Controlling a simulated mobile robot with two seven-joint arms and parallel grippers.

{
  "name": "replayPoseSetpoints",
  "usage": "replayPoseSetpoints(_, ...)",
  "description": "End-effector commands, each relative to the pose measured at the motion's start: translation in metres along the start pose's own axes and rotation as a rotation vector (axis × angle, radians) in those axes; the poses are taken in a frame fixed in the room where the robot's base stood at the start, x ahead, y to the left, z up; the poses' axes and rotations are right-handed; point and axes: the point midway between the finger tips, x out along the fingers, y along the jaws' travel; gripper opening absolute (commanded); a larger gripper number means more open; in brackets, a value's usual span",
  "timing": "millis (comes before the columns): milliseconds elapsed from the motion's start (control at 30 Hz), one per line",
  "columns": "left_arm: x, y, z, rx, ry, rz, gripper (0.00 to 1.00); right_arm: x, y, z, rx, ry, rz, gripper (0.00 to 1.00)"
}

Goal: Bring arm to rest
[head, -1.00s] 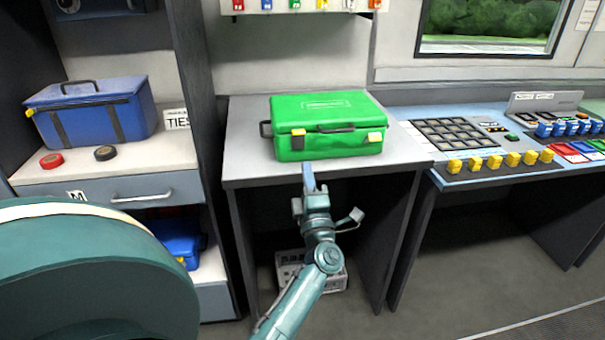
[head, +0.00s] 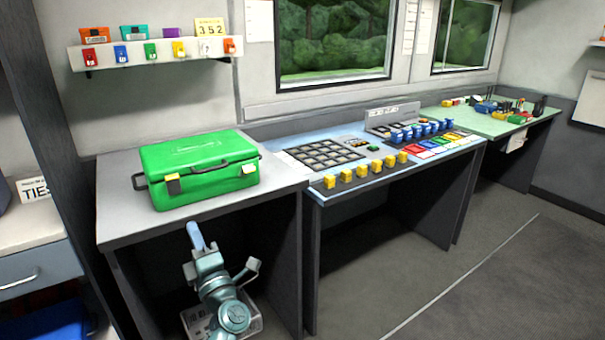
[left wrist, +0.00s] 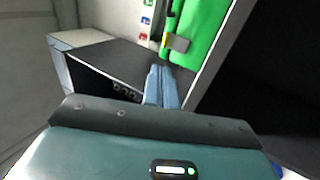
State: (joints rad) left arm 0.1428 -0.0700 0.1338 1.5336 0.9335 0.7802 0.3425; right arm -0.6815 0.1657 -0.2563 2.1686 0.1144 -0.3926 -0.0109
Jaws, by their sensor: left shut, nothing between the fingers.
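My left gripper (head: 196,236) is in front of the grey table's front edge, below the green case. Its fingers are together and hold nothing. In the left wrist view the shut fingers (left wrist: 161,88) point towards the green case (left wrist: 197,38). In the head view the green case (head: 198,168) stands closed on the grey table (head: 122,215), apart from the gripper. My right gripper is not in view.
A control desk (head: 318,187) with yellow, blue and red switches stands right of the table. Beyond it is a green bench (head: 480,124). A wall shelf (head: 150,53) holds small coloured items. A drawer unit (head: 40,272) stands at left. The floor at right is clear.

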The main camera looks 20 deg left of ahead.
Motion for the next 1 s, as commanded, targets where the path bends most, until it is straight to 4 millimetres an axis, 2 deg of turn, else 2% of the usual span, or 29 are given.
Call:
replayPoseSetpoints(133, -0.010, 0.006, 0.008, 0.072, -0.098, 0.014, 0.00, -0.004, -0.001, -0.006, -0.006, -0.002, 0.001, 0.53)
replayPoseSetpoints(167, -0.017, 0.010, 0.013, 0.111, -0.153, 0.022, 0.00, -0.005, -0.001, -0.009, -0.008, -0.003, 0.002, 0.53)
replayPoseSetpoints(233, -0.042, 0.016, 0.029, 0.241, -0.329, 0.043, 0.00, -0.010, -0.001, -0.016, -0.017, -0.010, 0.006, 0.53)
replayPoseSetpoints(267, -0.058, 0.019, 0.037, 0.312, -0.422, 0.054, 0.00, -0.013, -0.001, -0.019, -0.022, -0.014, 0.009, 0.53)
replayPoseSetpoints(333, -0.106, 0.021, 0.052, 0.494, -0.664, 0.080, 0.00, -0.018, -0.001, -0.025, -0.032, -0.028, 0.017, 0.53)
replayPoseSetpoints(433, -0.182, 0.017, 0.056, 0.741, -0.985, 0.114, 0.00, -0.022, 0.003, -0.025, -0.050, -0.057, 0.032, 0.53)
replayPoseSetpoints(500, -0.231, 0.015, 0.048, 0.891, -1.177, 0.134, 0.00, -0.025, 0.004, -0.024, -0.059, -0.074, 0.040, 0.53)
replayPoseSetpoints(600, -0.287, 0.012, 0.026, 1.066, -1.397, 0.158, 0.00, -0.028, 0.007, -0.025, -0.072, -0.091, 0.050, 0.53)
replayPoseSetpoints(700, -0.324, 0.013, 0.005, 1.189, -1.548, 0.178, 0.00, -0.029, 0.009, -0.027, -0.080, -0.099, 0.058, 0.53)
replayPoseSetpoints(833, -0.347, 0.013, -0.011, 1.272, -1.646, 0.190, 0.00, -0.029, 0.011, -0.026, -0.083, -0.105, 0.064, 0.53)
replayPoseSetpoints(1000, -0.352, 0.011, -0.015, 1.289, -1.666, 0.192, 0.00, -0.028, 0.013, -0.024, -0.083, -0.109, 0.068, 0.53)
